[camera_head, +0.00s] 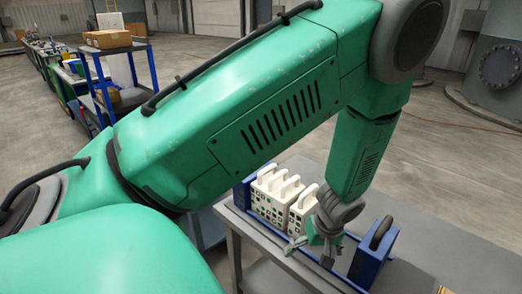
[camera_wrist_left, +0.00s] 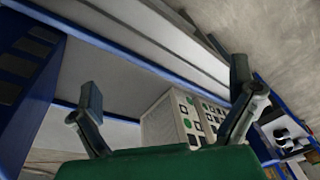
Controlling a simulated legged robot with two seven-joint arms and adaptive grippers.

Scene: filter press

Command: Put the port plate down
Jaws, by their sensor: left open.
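My left gripper (camera_head: 322,238) hangs over the table-top press, on the near side of the white plates. Its two fingers stand wide apart in the left wrist view (camera_wrist_left: 165,82), with nothing held between them. A white plate with a top handle (camera_head: 304,207) stands upright close behind the gripper in the head view. My right gripper is not in view.
More white handled plates (camera_head: 268,196) stand in a row at the press's left. A blue end block with a dark handle (camera_head: 373,255) stands at the right, with a gap between. The grey table (camera_head: 430,262) has bare room at right. A blue cart (camera_head: 120,75) stands far off.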

